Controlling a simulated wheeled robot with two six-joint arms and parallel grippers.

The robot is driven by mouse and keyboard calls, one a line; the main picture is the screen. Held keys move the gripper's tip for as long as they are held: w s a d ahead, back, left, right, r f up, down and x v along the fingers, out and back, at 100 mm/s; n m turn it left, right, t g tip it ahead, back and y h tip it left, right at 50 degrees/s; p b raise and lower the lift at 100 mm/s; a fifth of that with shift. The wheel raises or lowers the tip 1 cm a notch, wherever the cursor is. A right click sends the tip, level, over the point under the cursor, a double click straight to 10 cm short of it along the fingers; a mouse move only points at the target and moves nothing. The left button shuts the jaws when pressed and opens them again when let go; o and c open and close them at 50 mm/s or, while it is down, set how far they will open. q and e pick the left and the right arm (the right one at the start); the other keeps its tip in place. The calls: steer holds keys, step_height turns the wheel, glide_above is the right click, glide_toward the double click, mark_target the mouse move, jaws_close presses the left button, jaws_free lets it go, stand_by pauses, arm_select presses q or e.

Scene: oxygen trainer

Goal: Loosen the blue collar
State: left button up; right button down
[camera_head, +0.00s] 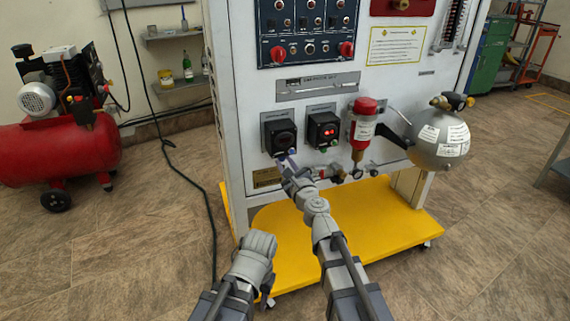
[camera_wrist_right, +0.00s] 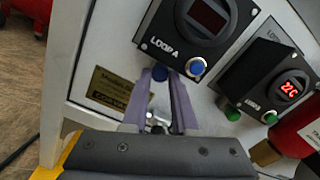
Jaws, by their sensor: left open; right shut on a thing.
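The black LOOP A box (camera_wrist_right: 203,25) has two blue collars on its underside. My right gripper (camera_wrist_right: 162,72) is shut on the left blue collar (camera_wrist_right: 160,74), with a purple-grey finger on each side of it. The other blue collar (camera_wrist_right: 196,66) is free, just right of the fingers. In the head view my right gripper (camera_head: 286,157) reaches up to the bottom of the left black box (camera_head: 280,134), and the held collar is too small to make out there. My left gripper (camera_head: 262,245) is low at the front, away from the panel, open; its fingers are hard to see.
The second box (camera_head: 323,128), with a red display and green collars, sits to the right. Beyond it are a red filter bowl (camera_head: 362,123) and a silver sphere (camera_head: 439,138). Below is a yellow base (camera_head: 405,225). A red compressor (camera_head: 60,150) and hanging cable stand left.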

steer(key=c, duration=0.7)
jaws_free()
